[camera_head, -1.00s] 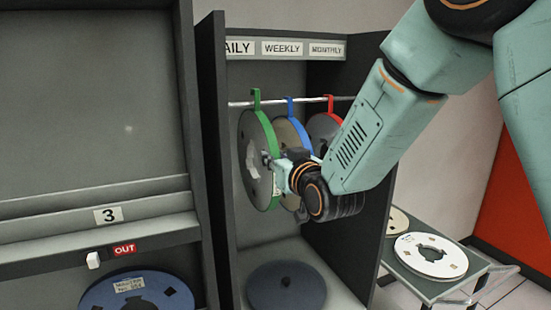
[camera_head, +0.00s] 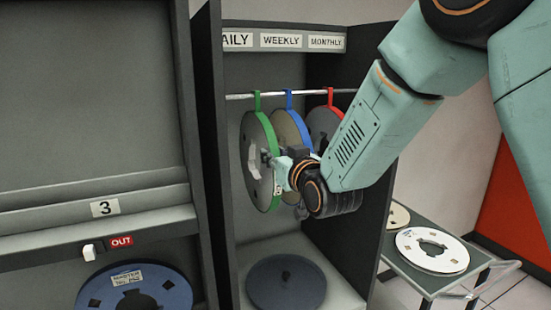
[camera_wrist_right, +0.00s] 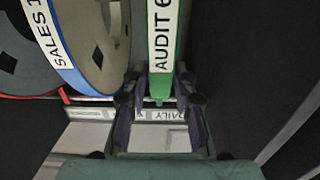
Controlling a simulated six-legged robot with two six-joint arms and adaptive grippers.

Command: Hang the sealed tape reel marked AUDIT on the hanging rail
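The AUDIT reel (camera_head: 250,175) is a grey disc with a green band and green hook. It hangs upright at the left of the hanging rail (camera_head: 240,97), under the DAILY end of the sign, with its hook over the rail. Its label reads "AUDIT 6", cut off, in the right wrist view (camera_wrist_right: 161,40). My right gripper (camera_head: 269,172) reaches in from the right, its fingers on both sides of the green band. In the right wrist view the fingertips (camera_wrist_right: 161,85) appear to touch the band. My left gripper is not in view.
A blue-banded reel (camera_head: 285,130), marked SALES in the right wrist view, and a red-banded reel (camera_head: 323,122) hang close behind. A dark round reel (camera_head: 286,283) lies on the cabinet floor. A cart (camera_head: 427,284) with pale reels stands at right. A blue reel (camera_head: 135,290) is lower left.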

